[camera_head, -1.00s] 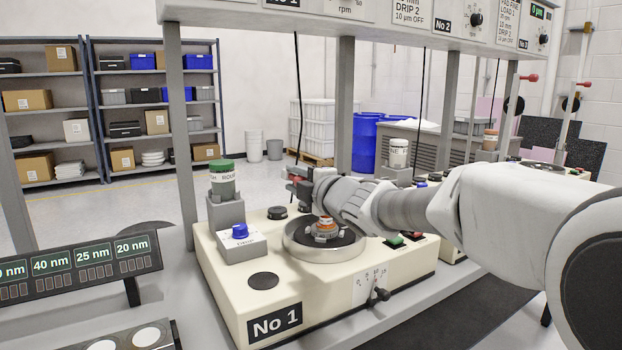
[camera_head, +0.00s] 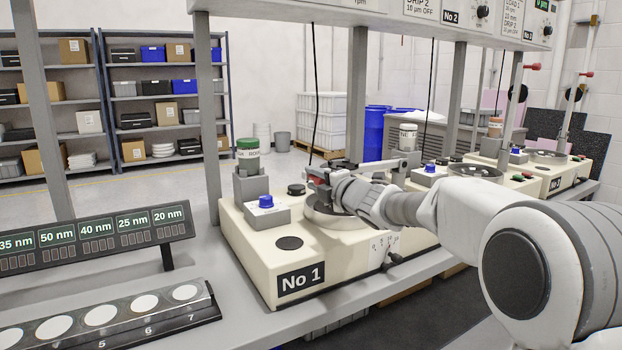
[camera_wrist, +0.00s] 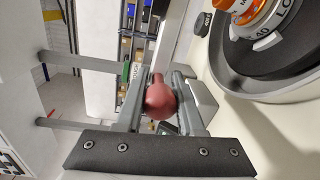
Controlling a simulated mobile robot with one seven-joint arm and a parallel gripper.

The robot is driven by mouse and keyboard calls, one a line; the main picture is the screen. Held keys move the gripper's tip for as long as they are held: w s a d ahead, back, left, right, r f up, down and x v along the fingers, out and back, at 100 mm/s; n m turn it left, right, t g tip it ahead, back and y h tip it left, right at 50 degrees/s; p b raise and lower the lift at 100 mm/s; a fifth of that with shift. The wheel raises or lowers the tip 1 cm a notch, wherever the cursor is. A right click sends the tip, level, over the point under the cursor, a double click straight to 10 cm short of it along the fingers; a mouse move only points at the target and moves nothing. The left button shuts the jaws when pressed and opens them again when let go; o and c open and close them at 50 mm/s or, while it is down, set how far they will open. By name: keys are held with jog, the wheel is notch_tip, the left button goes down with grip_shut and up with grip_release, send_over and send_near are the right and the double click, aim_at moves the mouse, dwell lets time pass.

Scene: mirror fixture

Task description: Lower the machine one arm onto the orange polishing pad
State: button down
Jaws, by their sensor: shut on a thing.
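In the wrist view, my gripper (camera_wrist: 159,92) is shut on a dark red ball knob (camera_wrist: 161,99). In the head view, my gripper (camera_head: 323,180) is low over the round bowl (camera_head: 314,215) of the cream machine one (camera_head: 262,262), labelled No 1. A grey bar, seemingly the machine one arm (camera_head: 378,165), runs nearly level behind my gripper. An orange part (camera_wrist: 236,6) with a white numbered ring sits over the dark round plate (camera_wrist: 288,57) at the upper right of the wrist view. My arm hides it in the head view, and I cannot tell whether it touches the plate.
A green-lidded bottle (camera_head: 248,156) stands on a grey block at the machine's left rear. A blue knob (camera_head: 266,201) is in front of it. A pad rack (camera_head: 110,318) and nm display (camera_head: 90,238) are at left. More machines stand at right.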

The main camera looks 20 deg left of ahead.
jog(key=shift+f, duration=0.45)
dwell(0.3)
jog(key=c, duration=0.5)
grip_release()
jog(key=shift+c, duration=0.2)
jog(key=shift+d, duration=0.1)
jog(key=p+v, duration=0.1)
jog(key=v, duration=1.6)
jog(key=shift+s+p, duration=0.15)
jog(key=shift+p, duration=0.15)
jog(key=shift+d+r, duration=0.1)
jog(key=shift+r, duration=0.1)
